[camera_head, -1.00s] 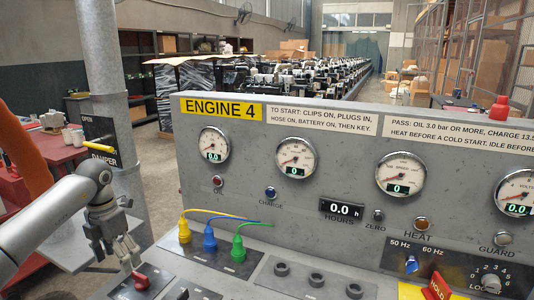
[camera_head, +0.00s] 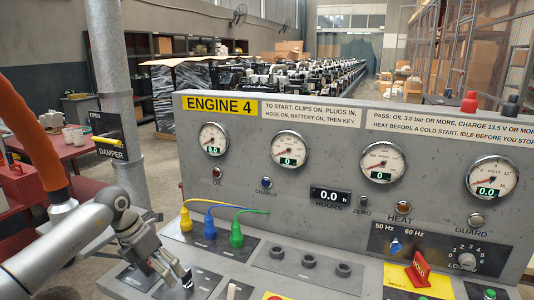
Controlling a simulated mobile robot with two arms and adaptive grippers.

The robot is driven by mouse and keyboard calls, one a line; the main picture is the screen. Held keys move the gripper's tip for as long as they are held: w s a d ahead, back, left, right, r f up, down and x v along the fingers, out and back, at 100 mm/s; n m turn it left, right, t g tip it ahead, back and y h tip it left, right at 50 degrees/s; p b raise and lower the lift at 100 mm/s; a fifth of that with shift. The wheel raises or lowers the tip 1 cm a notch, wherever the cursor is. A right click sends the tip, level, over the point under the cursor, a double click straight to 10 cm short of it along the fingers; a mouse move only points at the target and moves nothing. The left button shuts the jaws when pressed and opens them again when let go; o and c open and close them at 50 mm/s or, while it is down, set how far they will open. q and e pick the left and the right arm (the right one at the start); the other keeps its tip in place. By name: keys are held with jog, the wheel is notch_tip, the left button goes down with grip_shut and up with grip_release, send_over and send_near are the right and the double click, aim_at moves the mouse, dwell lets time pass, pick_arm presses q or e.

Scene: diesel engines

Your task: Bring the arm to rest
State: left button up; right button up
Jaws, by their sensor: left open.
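My left arm comes in from the lower left in the head view. Its grey gripper (camera_head: 172,274) points down over the left part of the console's sloping deck (camera_head: 262,284), left of and below the yellow, blue and green plugs. Its fingers are apart, with nothing visible between them. A black fingertip is close to the deck; I cannot tell whether it touches. The arm and gripper hide part of the deck's left end. My right gripper is not in view.
The grey gauge panel (camera_head: 330,188) marked Engine 4 rises behind the deck. Yellow (camera_head: 186,220), blue (camera_head: 209,224) and green (camera_head: 236,235) plugs stand up near the gripper. A pipe (camera_head: 118,100) with the damper plate stands at left.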

pick_arm(q)
jog(key=s+d+r+t+h, duration=0.1)
jog(key=s+d+t+h, duration=0.15)
jog(key=d+h, duration=1.3)
jog(key=s+d+r+n+t+y, duration=0.2)
jog(key=d+r+n+t, duration=0.6)
jog(key=d+r+n, duration=0.15)
jog(key=a+f+n+t+y, duration=0.4)
jog(key=a+n+t+y, duration=0.45)
jog(key=n, duration=0.85)
jog(key=s+a+f+n+g+y, duration=0.6)
jog(key=s+a+f+n+y, duration=0.15)
jog(key=f, duration=0.35)
jog(key=s+a+f+n+g, duration=0.25)
jog(key=s+f+g, duration=0.3)
jog(key=s, duration=0.65)
jog(key=s+a+f+n+g, duration=0.1)
jog(key=s+f+n+g, duration=0.35)
jog(key=s, duration=0.75)
jog(key=s+f+m+g, duration=0.1)
jog(key=s+f+g, duration=0.15)
jog(key=f, duration=2.85)
jog(key=s+a+f, duration=0.2)
jog(key=s+f, duration=1.1)
jog(key=s, duration=0.3)
jog(key=shift+s+a+f+m+g+y, duration=0.2)
jog(key=shift+s+f+m+g+y, duration=0.15)
jog(key=shift+g+y, duration=0.1)
